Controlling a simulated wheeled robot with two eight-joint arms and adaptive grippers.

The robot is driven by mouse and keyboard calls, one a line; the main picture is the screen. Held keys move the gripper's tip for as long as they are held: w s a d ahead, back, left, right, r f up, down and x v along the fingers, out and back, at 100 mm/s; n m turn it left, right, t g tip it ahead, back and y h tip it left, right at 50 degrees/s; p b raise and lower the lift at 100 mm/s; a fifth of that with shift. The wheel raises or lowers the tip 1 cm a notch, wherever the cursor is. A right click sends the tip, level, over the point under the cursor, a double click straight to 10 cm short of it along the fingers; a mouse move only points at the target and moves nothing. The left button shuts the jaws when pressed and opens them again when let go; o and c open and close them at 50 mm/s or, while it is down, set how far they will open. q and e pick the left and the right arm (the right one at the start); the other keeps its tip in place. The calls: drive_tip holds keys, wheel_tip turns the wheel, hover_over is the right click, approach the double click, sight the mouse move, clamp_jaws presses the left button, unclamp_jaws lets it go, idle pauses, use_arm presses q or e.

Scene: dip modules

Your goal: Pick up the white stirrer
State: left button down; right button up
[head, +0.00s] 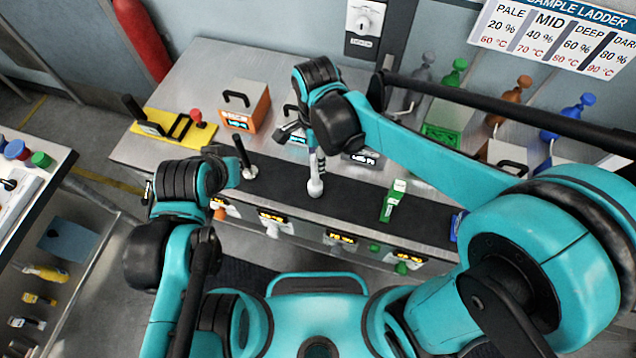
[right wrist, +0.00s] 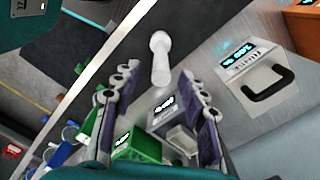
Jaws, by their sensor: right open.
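The white stirrer (head: 315,186) is on the dark strip of the bench in the head view, a slim pale shape with a rounded end. In the right wrist view the white stirrer (right wrist: 160,58) shows whole, just beyond the fingertips and roughly centred between them. My right gripper (right wrist: 158,76) is open with its two fingers apart and nothing between them. In the head view the right gripper (head: 301,140) is just above the stirrer, partly hidden by its own wrist. My left arm is folded at the left; its gripper fingers cannot be made out.
A black-handled tool with a pale foot (head: 250,171) stands left of the stirrer. A green-and-white item (head: 393,200) lies to the right on the strip. An orange module (head: 243,108) and a yellow tray (head: 172,125) sit behind. Coloured bottles (head: 515,88) line the back right.

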sight(314, 166)
drive_tip(key=f+b, duration=0.1)
drive_tip(key=f, duration=0.4)
drive_tip(key=shift+a+f, duration=0.1)
drive_tip(key=shift+a, duration=0.1)
clamp_jaws()
